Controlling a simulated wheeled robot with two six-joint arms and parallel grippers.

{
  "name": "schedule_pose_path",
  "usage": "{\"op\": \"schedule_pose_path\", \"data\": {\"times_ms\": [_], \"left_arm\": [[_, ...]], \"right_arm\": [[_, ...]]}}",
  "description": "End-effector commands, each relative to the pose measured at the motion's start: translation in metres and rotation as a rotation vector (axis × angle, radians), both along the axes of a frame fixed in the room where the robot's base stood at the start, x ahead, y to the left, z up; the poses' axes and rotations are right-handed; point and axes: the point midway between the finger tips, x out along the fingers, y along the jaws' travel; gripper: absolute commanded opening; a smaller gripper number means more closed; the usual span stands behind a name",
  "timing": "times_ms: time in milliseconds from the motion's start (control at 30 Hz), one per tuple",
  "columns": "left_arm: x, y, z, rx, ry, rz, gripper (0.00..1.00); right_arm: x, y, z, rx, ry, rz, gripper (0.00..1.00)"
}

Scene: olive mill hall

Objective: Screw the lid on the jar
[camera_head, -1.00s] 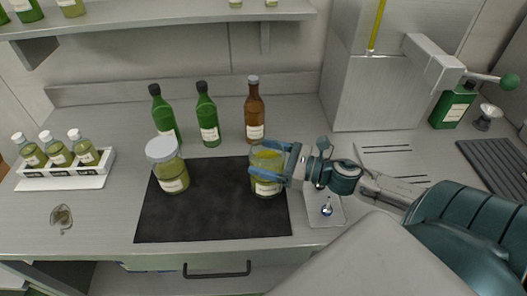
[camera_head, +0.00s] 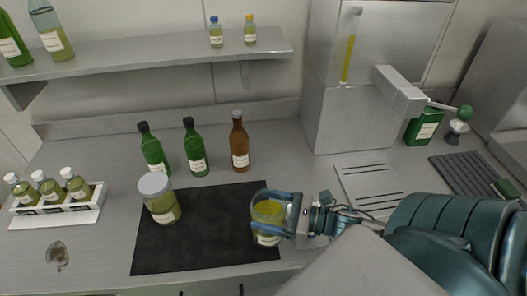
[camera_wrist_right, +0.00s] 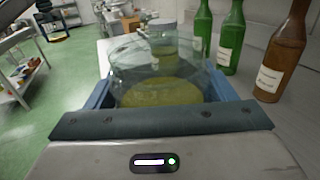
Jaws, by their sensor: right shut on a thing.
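My right gripper (camera_head: 283,214) is shut around a glass jar (camera_head: 267,234) with yellow-green contents, at the right edge of the dark mat. In the right wrist view this jar (camera_wrist_right: 150,70) stands between the fingers, and its top looks open, with no lid on it. A second jar (camera_head: 164,208) with a label stands at the left of the mat, with a pale grey lid (camera_head: 154,184) on top. No loose lid shows in these views. My left gripper is not in view.
The dark mat (camera_head: 205,235) has free room between the jars. Two green bottles (camera_head: 154,152) (camera_head: 195,150) and a brown bottle (camera_head: 240,148) stand behind it. A white rack (camera_head: 85,208) of small bottles is at left. A metal machine (camera_head: 350,110) stands at back right.

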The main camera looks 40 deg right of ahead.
Motion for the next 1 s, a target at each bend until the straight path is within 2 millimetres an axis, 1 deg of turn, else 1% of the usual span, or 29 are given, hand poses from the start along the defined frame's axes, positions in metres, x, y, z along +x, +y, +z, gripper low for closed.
{"op": "schedule_pose_path", "data": {"times_ms": [33, 100, 400, 1000], "left_arm": [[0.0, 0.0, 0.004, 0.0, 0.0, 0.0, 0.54], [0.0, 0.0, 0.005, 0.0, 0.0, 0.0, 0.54], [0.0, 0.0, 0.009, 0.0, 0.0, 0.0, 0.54], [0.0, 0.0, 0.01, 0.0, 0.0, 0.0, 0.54]], "right_arm": [[-0.003, 0.001, 0.003, 0.003, -0.001, 0.002, 0.06], [-0.007, 0.002, 0.003, 0.003, -0.002, 0.002, 0.06], [-0.015, 0.004, 0.004, 0.003, -0.003, 0.002, 0.06], [-0.017, 0.004, 0.004, 0.002, -0.003, 0.002, 0.06]]}}
